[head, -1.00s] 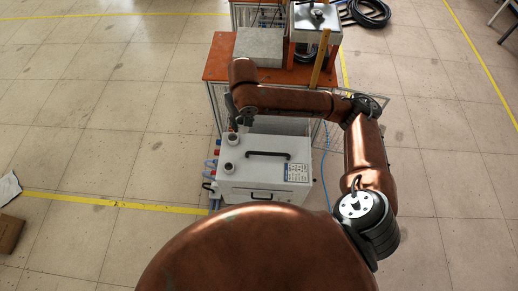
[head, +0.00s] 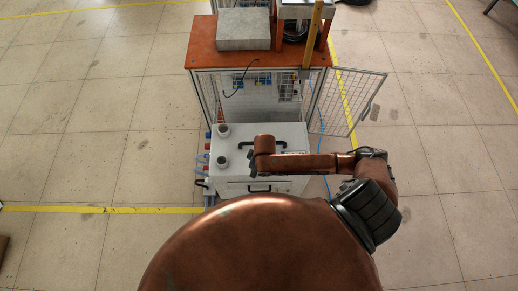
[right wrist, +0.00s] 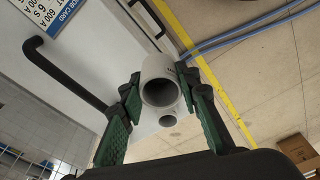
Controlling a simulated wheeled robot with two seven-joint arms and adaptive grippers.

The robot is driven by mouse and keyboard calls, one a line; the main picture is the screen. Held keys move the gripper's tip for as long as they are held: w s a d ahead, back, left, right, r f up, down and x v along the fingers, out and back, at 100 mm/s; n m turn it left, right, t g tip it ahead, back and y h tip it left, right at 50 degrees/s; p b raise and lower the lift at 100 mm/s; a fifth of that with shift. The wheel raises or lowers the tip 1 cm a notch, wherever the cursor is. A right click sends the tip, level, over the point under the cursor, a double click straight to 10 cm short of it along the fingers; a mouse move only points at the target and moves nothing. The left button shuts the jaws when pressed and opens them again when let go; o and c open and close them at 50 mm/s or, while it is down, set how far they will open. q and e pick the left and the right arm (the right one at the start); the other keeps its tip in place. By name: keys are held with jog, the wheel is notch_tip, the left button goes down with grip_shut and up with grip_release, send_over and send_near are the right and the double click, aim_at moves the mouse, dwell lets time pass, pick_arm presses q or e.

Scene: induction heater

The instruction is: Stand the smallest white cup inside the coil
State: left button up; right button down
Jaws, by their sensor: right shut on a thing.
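My right gripper is shut on a white cup (right wrist: 152,67) in the right wrist view, its green-padded fingers (right wrist: 158,80) on either side of the cup's wall. The cup's round dark mouth faces the wrist camera. In the head view my right arm hides the gripper and held cup above the white box. I cannot make out the coil clearly. My left gripper is not in view.
The white box (head: 290,132) has a black top handle (right wrist: 62,68) and hoses on its left. Behind it stands an orange-topped table (head: 203,52) with a grey block (head: 243,27) and a wire cage (head: 345,98) with its door open. Floor at left is clear.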

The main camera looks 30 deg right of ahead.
jog(key=w+d+f+b, duration=0.1)
jog(key=w+d+f, duration=0.1)
jog(key=w+f, duration=0.1)
jog(key=w+d+f+b, duration=0.2)
jog(key=w+f, duration=0.1)
jog(key=w, duration=0.1)
jog(key=w+d+f+b, duration=0.1)
jog(key=w+d+f, duration=0.1)
jog(key=w+f, duration=0.1)
jog(key=shift+w+f, duration=0.2)
jog(key=shift+w, duration=0.45)
jog(key=shift+w+d+f+b, duration=0.35)
jog(key=shift+w+f+b, duration=0.1)
jog(key=shift+f+b, duration=0.1)
pick_arm(q)
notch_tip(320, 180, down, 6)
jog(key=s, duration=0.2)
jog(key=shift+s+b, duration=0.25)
jog(key=shift+b, duration=0.05)
pick_arm(e)
jog(key=shift+f, duration=1.4)
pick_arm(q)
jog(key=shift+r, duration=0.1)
pick_arm(e)
jog(key=shift+s, duration=0.1)
jog(key=shift+f, duration=0.2)
jog(key=c, duration=1.7)
grip_release()
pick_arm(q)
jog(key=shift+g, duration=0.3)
